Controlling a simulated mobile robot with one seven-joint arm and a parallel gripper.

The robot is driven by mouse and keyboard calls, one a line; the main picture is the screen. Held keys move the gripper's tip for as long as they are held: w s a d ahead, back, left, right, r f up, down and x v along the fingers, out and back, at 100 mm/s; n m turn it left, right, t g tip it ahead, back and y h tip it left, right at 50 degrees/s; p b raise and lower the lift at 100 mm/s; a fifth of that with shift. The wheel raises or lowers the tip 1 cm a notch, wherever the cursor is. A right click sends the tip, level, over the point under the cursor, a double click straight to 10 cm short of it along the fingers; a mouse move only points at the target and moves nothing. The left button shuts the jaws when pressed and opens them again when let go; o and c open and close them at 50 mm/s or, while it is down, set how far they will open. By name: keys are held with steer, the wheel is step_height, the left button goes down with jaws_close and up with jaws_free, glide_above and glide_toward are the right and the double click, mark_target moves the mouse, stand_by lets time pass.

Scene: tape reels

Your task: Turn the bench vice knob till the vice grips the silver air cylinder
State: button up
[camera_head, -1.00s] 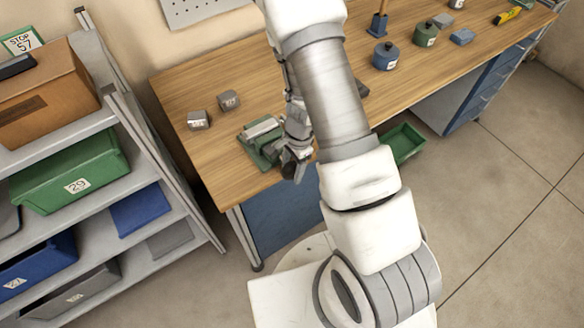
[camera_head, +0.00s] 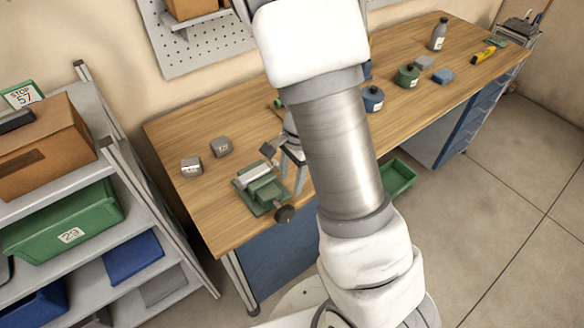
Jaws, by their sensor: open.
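The green bench vice (camera_head: 268,191) stands near the front left edge of the wooden bench. The silver air cylinder (camera_head: 254,176) lies in it, between its jaws; I cannot tell whether the jaws touch it. The dark vice knob (camera_head: 284,214) sticks out at the front, over the bench edge. My gripper (camera_head: 284,168) is just behind and to the right of the vice, above the bench, with its fingers apart. It is clear of the knob, and my arm hides part of it.
A green bin (camera_head: 399,178) is beside the bench. A shelf rack (camera_head: 128,165) with bins stands at left.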

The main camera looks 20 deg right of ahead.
steer(key=shift+w+d+r, duration=0.1)
steer(key=shift+d+r, duration=0.05)
steer(key=shift+r, duration=1.05)
steer(key=shift+r, duration=0.1)
steer(key=s+r+n+t+b, duration=0.2)
steer(key=s+r+n+t, duration=0.1)
steer(key=s+r+n, duration=0.4)
steer(key=s+a+r+n+t+h+b, duration=0.1)
steer(key=s+r+n+t+b, duration=0.1)
steer(key=s+r+n, duration=0.5)
steer(key=shift+s+a+r+t+h, duration=0.25)
steer(key=shift+r+t, duration=0.25)
steer(key=shift+r, duration=1.95)
